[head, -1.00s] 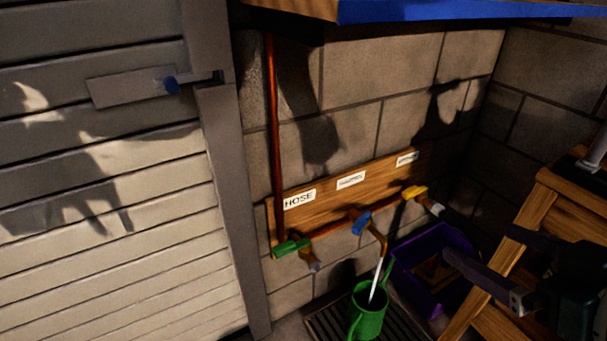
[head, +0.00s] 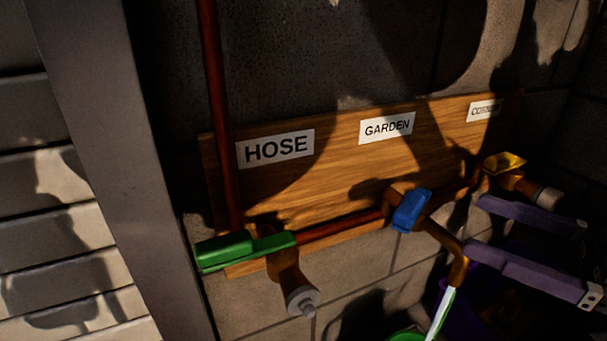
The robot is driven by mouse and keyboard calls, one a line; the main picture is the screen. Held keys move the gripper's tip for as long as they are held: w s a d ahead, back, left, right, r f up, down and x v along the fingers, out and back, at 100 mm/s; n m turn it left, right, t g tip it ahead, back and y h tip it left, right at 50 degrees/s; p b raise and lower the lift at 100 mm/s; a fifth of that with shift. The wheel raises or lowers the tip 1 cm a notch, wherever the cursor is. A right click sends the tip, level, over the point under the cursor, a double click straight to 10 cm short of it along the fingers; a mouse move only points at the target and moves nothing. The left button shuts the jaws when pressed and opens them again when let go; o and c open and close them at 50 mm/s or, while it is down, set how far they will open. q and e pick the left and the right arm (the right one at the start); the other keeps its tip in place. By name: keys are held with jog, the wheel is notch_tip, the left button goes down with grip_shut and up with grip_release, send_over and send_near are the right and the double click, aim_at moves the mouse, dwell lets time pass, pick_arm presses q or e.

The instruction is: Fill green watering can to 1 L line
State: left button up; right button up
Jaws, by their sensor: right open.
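The green watering can (head: 408,336) shows only as a sliver of rim at the bottom edge, so its water level and 1 L line are out of view. Above it is the tap under the GARDEN label, with a blue handle (head: 411,210) and a bent copper spout (head: 453,262). Nothing shows between the fingers. My left gripper is not in view.
The HOSE tap has a green handle (head: 245,248) at left. A yellow-handled tap (head: 504,163) is at right, close above my fingers. The labels sit on a wooden board (head: 335,180) on the block wall. A purple bin (head: 470,318) is partly visible low at right.

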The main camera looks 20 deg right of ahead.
aim_at(421, 208)
jog(key=x, duration=0.1)
jog(key=b+x, duration=0.1)
jog(key=x, duration=0.2)
jog(key=shift+s+a+f+b, duration=0.1)
jog(key=shift+a+f+b, duration=0.25)
jog(key=shift+a, duration=0.1)
jog(key=x, duration=0.2)
jog(key=b+x, duration=0.1)
jog(key=x, duration=0.1)
jog(key=shift+w+r, duration=0.25)
jog(key=shift+w, duration=0.05)
jog(key=shift+w+a+b, duration=0.2)
jog(key=shift+w+b, duration=0.15)
jog(key=shift+b, duration=0.05)
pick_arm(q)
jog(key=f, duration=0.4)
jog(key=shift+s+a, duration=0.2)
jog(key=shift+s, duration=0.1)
pick_arm(e)
jog(key=c, duration=0.5)
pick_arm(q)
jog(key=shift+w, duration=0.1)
pick_arm(e)
grip_shut()
